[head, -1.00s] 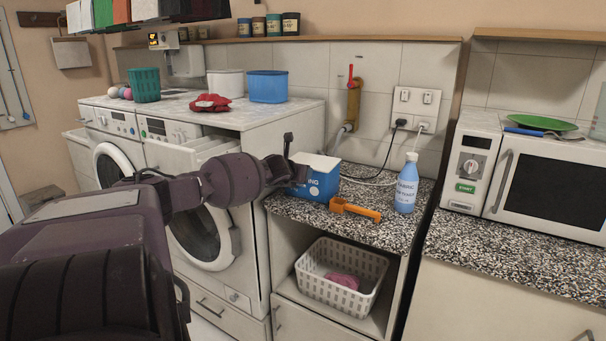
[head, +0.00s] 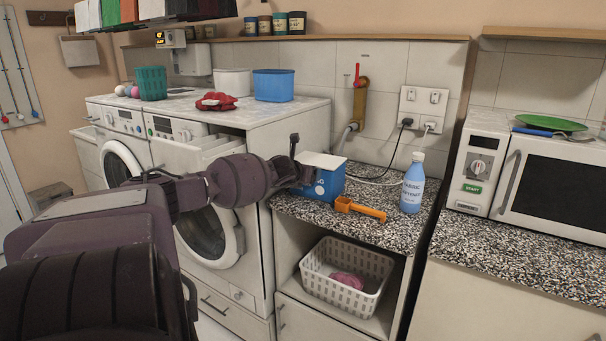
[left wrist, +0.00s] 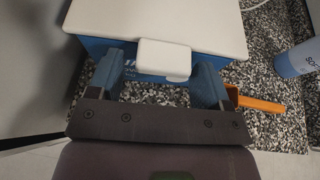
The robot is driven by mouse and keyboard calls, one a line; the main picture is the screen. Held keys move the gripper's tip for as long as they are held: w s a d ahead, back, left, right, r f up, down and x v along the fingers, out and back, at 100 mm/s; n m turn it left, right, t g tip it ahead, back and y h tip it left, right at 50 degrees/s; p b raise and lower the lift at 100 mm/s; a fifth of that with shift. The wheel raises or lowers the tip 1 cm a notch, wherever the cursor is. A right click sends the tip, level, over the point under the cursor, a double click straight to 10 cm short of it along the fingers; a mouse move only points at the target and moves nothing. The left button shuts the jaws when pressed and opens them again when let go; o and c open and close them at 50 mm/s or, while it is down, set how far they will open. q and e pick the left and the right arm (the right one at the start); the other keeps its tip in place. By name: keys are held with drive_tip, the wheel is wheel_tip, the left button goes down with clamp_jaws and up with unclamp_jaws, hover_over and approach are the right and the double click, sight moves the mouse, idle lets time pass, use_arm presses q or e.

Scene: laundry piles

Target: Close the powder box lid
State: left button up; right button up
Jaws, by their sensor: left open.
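The powder box (head: 330,184) is a blue carton on the speckled counter, with a white lid (head: 321,159) across its top. In the left wrist view the white lid (left wrist: 160,17) spans the top of the picture, and a white tab hangs at the front of the blue box (left wrist: 100,45). I cannot tell whether the lid is fully down. My left gripper (head: 300,172) is at the box's left side in the head view. In the left wrist view its fingers (left wrist: 160,65) are apart, one on each side of the tab, with nothing visibly held. My right gripper is out of view.
A white basket (head: 347,278) sits on the shelf below. Washing machines (head: 205,235) are at left, a microwave (head: 482,165) at right. A grey cable runs behind the box.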

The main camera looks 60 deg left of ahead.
use_arm(q)
drive_tip(key=p+v, duration=0.3)
drive_tip(key=v, duration=0.8)
idle(0.6)
